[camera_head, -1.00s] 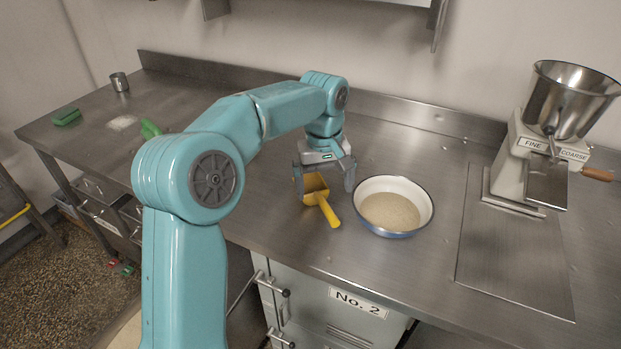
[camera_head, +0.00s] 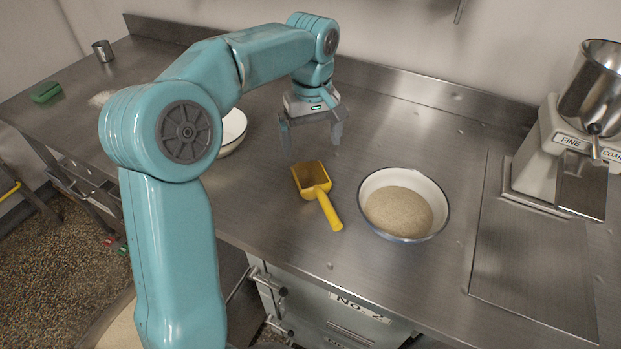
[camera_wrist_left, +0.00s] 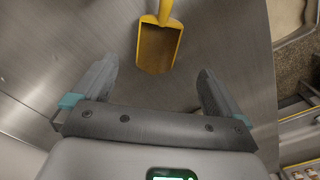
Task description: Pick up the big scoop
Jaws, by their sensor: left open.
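The yellow scoop (camera_head: 312,181) lies on the steel counter, its handle pointing toward the front edge and slightly right. My left gripper (camera_head: 313,150) is open and empty, just behind the scoop in the head view and apart from it. In the left wrist view the scoop (camera_wrist_left: 159,48) shows ahead of and between the open fingers (camera_wrist_left: 155,90), its handle running out of the top of the picture. My right gripper is not in view.
A blue-rimmed white bowl of pale grain or flour (camera_head: 403,204) stands right of the scoop. A mill (camera_head: 560,140) stands at the right. Another white bowl (camera_head: 233,130) is partly hidden behind my left arm. A green brush-like item (camera_head: 46,92) and a metal cup (camera_head: 103,50) are far left.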

